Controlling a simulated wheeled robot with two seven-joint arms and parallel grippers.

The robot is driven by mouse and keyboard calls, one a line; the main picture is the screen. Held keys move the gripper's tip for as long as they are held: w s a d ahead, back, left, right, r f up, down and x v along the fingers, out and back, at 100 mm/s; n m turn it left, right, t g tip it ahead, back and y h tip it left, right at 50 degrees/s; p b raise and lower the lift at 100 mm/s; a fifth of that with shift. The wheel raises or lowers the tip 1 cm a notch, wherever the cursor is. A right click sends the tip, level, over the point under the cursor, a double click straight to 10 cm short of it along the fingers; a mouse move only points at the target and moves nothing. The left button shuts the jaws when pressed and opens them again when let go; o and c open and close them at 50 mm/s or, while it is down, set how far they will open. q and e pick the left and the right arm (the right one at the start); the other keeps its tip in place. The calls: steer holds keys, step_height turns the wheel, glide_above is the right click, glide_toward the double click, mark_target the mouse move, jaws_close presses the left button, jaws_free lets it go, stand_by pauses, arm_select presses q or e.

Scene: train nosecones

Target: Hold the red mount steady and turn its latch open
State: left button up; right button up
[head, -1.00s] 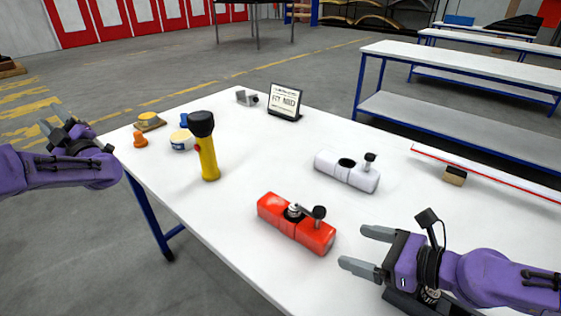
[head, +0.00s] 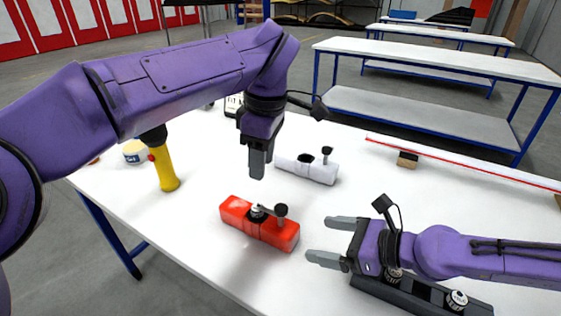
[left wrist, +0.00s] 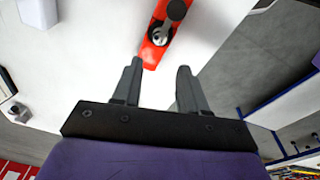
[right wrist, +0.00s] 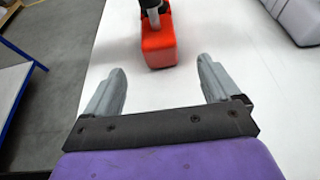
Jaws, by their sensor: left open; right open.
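The red mount (head: 236,216) lies on the white table, with its latch (head: 270,210), a dark-knobbed lever on a metal pivot, on top. My left gripper (head: 257,165) hangs above and behind the mount, pointing down, open and empty. In the left wrist view the mount (left wrist: 152,52) is beyond the fingertips (left wrist: 158,72), apart from them. My right gripper (head: 317,238) is open and empty to the right of the mount, its fingers pointing at the mount's end. In the right wrist view the mount's end (right wrist: 158,46) is ahead, between the finger lines (right wrist: 160,75), not touched.
A white mount (head: 322,174) with its own knob lies behind the red one. A yellow flashlight (head: 165,168) stands at the left, near a small tub (head: 135,152). A wooden block (head: 407,160) lies at the back right by a red-edged strip.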

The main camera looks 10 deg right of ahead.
mark_target(296, 235)
steer(key=shift+w, duration=0.1)
steer(key=shift+w+a+f, duration=0.35)
steer(key=shift+a+f, duration=0.05)
steer(key=shift+a, duration=0.1)
steer(key=x, duration=0.9)
steer(key=shift+a, duration=0.15)
arm_select(q)
steer(key=shift+m+g+h, duration=0.4)
steer(key=shift+m+h, duration=0.2)
steer(key=d, duration=0.1)
steer(key=s+d, duration=0.2)
steer(key=shift+s+d+r, duration=0.2)
steer(key=shift+s+r, duration=0.05)
arm_select(e)
steer(key=shift+r, duration=0.1)
